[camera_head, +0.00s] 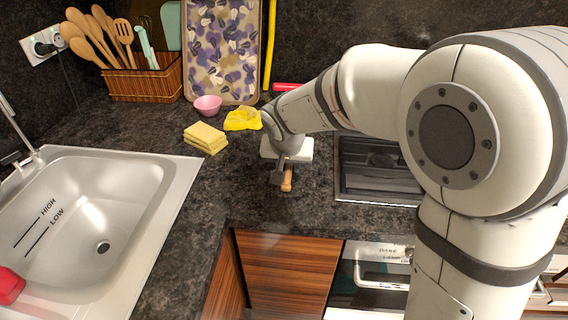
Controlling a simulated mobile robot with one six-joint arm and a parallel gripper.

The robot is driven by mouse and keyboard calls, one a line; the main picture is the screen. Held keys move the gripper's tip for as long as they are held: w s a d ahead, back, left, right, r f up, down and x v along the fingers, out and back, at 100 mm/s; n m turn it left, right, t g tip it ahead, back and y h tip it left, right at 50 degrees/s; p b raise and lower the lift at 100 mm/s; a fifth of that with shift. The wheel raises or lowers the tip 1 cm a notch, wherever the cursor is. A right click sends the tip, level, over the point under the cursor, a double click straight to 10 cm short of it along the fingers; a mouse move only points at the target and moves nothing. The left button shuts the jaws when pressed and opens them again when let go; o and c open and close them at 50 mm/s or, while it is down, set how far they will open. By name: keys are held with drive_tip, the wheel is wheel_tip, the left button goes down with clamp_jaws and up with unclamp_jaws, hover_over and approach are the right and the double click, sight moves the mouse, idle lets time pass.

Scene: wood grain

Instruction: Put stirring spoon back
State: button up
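A light wooden piece (288,181), which looks like part of the stirring spoon, shows just below my gripper (281,178) near the counter's front edge. The rest of it is hidden by my gripper and wrist. My gripper points down over it. I cannot tell whether the fingers are around the wood or above it. A woven utensil basket (143,83) stands at the back left and holds several wooden spoons (88,42) and other utensils.
A pink bowl (207,106), yellow sponges (205,138) and a yellow cloth (243,119) lie between basket and gripper. A patterned board (222,48) leans on the wall. The sink (85,215) is left, the dark cooktop (378,168) right.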

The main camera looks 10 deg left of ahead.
drive_tip(key=shift+o, duration=1.1)
drive_tip(key=shift+r, duration=0.15)
drive_tip(key=shift+s+r, duration=0.1)
drive_tip(key=shift+r, duration=0.25)
drive_tip(key=v, duration=1.1)
drive_tip(key=s+d+f+g, duration=0.1)
drive_tip(key=s+d, duration=0.2)
drive_tip(key=d, duration=0.6)
drive_tip(key=s+d+f, duration=0.2)
drive_tip(key=s+d, duration=0.1)
drive_tip(key=d, duration=0.6)
drive_tip(key=s+d+f+g, duration=0.1)
drive_tip(key=s+d+f, duration=0.2)
drive_tip(key=s+d, duration=0.3)
drive_tip(key=s, duration=0.3)
drive_tip(key=shift+d+f+m+p, duration=0.2)
drive_tip(key=shift+f+m+p, duration=0.1)
drive_tip(key=shift+p, duration=0.05)
drive_tip(key=shift+w, duration=0.1)
